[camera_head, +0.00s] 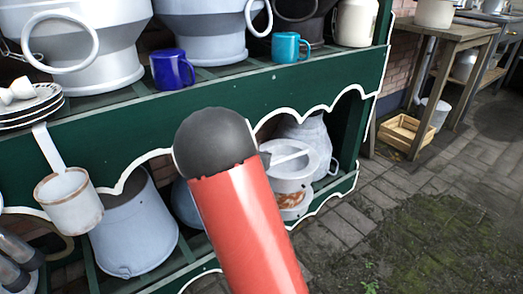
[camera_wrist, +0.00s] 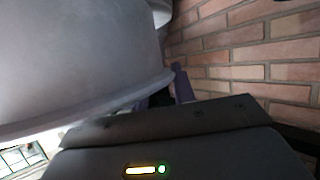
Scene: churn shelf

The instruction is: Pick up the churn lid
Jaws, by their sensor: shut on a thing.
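In the head view a pale grey round lid with a bar handle (camera_head: 291,160) shows on the lower shelf, just right of my red and black arm. A small dark part of my gripper (camera_head: 264,159) reaches its left side; the arm hides the rest. In the wrist view my gripper (camera_wrist: 174,88) is shut, its fingers mostly hidden behind a large grey curved metal surface with a rim (camera_wrist: 85,65). I take the held thing to be the churn lid, but the contact itself is hidden.
The green shelf (camera_head: 225,98) has a scalloped white edge above the lower space. A blue mug (camera_head: 172,69) and a teal mug (camera_head: 286,47) stand on top. A grey bucket (camera_head: 135,228) is lower left. A brick wall (camera_wrist: 250,50) is close. Paving at right is open.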

